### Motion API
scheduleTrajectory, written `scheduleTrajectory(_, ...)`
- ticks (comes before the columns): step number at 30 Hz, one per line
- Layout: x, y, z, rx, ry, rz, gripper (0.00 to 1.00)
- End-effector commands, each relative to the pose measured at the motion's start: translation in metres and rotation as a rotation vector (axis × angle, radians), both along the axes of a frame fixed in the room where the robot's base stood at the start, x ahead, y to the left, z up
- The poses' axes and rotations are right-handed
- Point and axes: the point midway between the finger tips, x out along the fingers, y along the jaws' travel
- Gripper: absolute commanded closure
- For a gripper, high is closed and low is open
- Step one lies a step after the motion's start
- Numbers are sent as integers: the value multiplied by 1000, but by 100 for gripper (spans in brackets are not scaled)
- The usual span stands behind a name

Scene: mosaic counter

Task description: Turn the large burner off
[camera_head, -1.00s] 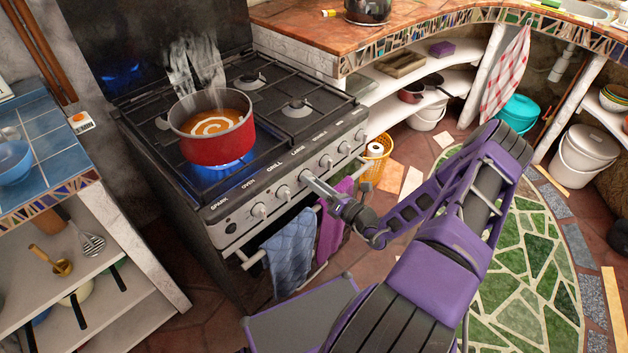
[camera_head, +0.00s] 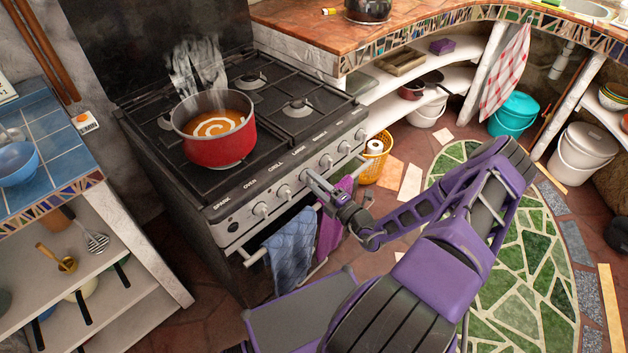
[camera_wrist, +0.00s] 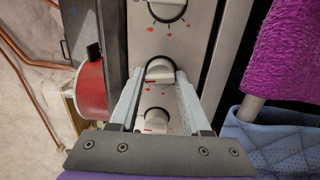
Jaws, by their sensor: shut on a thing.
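The stove (camera_head: 195,205) has a front panel with a row of knobs and labels, one reading LARGE. My gripper (camera_head: 308,176) is at this panel, below the LARGE label. In the wrist view its two fingers (camera_wrist: 160,76) are closed around the sides of a round knob (camera_wrist: 160,67). In the head view the gripper hides most of that knob. A red pot (camera_head: 220,152) of orange soup with a white swirl sits on the front left burner, with steam above it. No flame shows under the pot. The pot also shows in the wrist view (camera_wrist: 91,88).
Other knobs (camera_head: 284,192) sit close on both sides of my gripper. A blue towel (camera_head: 288,262) and a purple towel (camera_head: 330,232) hang on the oven rail just below. A blue-tiled counter (camera_head: 50,150) stands left of the stove. A yellow basket (camera_head: 373,168) stands to the right.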

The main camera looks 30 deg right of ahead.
Motion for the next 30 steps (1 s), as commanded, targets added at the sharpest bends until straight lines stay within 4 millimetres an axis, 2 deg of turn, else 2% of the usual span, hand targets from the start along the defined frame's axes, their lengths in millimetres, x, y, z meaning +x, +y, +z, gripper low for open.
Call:
scheduleTrajectory(12,-1,-1,-3,168,68,-3,100)
scheduleTrajectory(28,-2,0,-4,190,78,-1,100)
scheduleTrajectory(29,-2,0,-4,190,78,-1,49)
scheduleTrajectory(30,-2,0,-4,190,77,-1,42)
